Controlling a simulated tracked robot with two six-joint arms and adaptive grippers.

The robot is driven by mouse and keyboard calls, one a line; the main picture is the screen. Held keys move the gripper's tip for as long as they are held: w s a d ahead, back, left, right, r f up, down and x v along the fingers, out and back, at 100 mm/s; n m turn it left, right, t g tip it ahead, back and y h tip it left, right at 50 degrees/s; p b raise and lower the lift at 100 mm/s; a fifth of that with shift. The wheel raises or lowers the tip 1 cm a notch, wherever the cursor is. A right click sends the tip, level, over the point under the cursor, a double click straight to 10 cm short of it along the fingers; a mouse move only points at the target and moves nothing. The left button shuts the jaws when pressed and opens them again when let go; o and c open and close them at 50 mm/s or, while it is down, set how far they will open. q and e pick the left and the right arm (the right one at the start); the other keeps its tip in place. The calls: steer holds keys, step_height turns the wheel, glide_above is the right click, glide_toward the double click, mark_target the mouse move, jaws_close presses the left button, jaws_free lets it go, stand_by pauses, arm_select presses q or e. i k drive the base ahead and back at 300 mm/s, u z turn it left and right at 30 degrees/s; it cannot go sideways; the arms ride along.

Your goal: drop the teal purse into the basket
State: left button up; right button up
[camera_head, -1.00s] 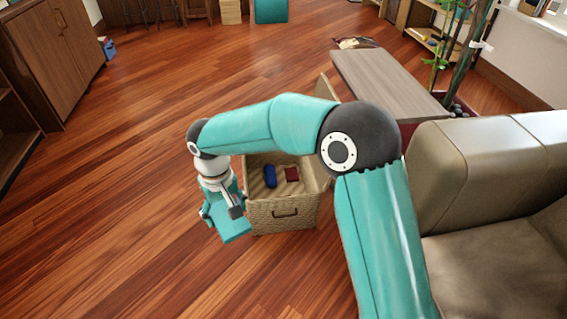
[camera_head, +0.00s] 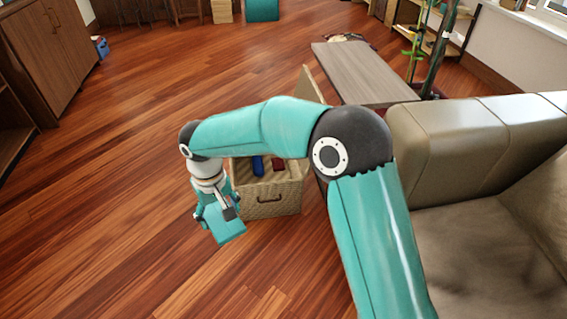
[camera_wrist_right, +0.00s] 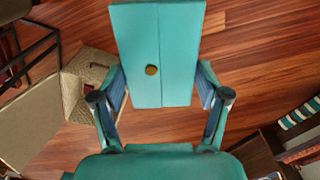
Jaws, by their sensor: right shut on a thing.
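My right gripper (camera_head: 219,212) is shut on the teal purse (camera_head: 229,231), which hangs below it, in front and to the left of the basket in the head view. In the right wrist view the purse (camera_wrist_right: 176,50) is a flat teal panel with a seam and a round clasp between the two fingers (camera_wrist_right: 160,88). The woven basket (camera_head: 272,198) stands open on the floor, its lid raised at the right. A blue item (camera_head: 258,166) and a dark red item (camera_head: 278,164) lie inside it. My arm hides part of the basket. My left gripper is out of view.
A leather sofa (camera_head: 475,140) fills the right side. A wooden bench (camera_head: 365,75) stands behind the basket lid. A wooden cabinet (camera_head: 45,50) stands at the far left. The wooden floor left of the basket is clear.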

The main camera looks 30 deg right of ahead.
mark_target(271, 180)
steer(key=z, duration=0.45)
steer(key=k, duration=0.15)
steer(key=z, duration=0.45)
steer(key=i, duration=0.65)
steer(key=z, duration=0.05)
